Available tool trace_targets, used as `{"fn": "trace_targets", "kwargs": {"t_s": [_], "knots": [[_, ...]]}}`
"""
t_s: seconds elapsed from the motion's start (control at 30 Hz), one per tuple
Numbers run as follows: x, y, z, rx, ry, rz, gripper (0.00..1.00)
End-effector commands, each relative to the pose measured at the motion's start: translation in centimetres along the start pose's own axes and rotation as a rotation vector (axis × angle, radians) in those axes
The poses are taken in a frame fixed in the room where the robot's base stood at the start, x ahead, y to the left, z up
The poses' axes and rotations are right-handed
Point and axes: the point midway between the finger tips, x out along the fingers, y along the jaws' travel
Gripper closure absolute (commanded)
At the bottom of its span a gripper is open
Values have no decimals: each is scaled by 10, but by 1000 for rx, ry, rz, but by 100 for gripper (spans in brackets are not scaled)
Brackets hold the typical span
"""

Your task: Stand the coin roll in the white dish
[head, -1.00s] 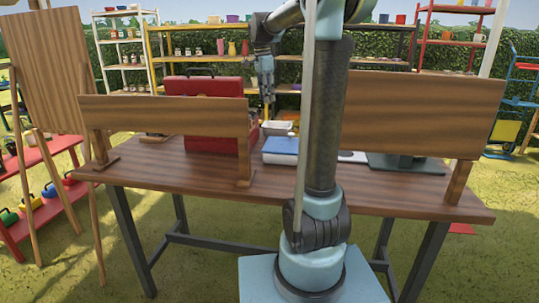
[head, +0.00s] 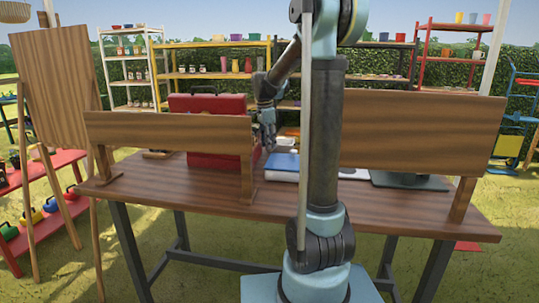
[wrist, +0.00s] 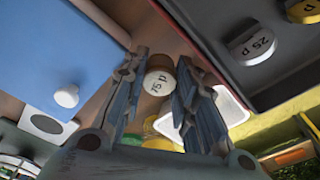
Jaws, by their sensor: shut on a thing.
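My gripper (wrist: 160,88) is shut on a coin roll (wrist: 158,84), whose pale round end marked "25 p" shows between the fingers in the wrist view. In the head view my gripper (head: 268,145) is low over the table, beside the red box. The white dish (wrist: 232,108) is partly hidden behind the right finger in the wrist view; the roll shows to the left of it. I cannot tell whether the roll touches anything below.
The open red cash box (head: 205,104) stands left of my gripper, with more coin rolls (wrist: 252,45) in its dark tray. A blue-topped object (head: 283,162) lies to the right. Wooden boards (head: 170,131) stand along the table's near side.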

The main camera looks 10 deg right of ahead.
Motion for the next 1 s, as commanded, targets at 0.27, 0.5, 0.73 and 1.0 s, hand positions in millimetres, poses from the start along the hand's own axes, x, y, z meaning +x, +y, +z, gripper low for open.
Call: {"fn": "trace_targets", "kwargs": {"t_s": [0.27, 0.5, 0.73, 1.0], "knots": [[17, 0, 2, 0, 0, 0, 100], [46, 0, 4, 1, 0, 0, 100], [49, 0, 4, 2, 0, 0, 100], [50, 0, 4, 2, 0, 0, 65]]}}
